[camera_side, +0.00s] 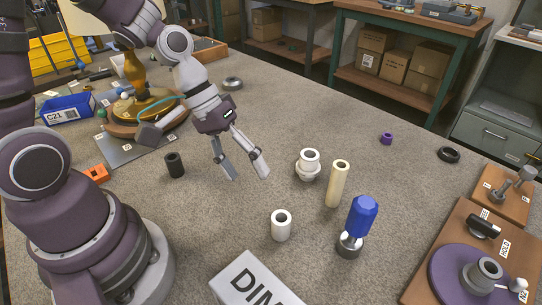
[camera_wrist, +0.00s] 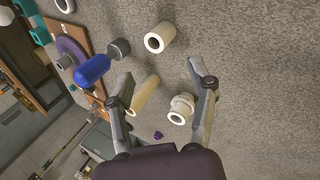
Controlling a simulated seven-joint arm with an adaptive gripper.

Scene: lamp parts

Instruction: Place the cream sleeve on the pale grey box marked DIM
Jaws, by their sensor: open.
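The cream sleeve (camera_side: 338,186) is a tall, narrow, hollow tube standing upright on the grey table, right of the middle. In the wrist view the cream sleeve (camera_wrist: 146,95) shows near the left finger. The pale grey box marked DIM (camera_side: 243,284) is at the front edge of the side view, partly cut off, its visible top bare; I cannot make it out in the wrist view. My gripper (camera_side: 247,174) is open and empty, left of the cream sleeve and apart from it. Its fingers (camera_wrist: 165,88) spread wide in the wrist view.
A stepped white collar (camera_side: 308,166) stands between my gripper and the cream sleeve. A short white sleeve (camera_side: 281,226) and a blue-topped part (camera_side: 360,218) stand nearby. A black sleeve (camera_side: 174,165) is left. A wooden board with a purple disc (camera_side: 447,275) is right.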

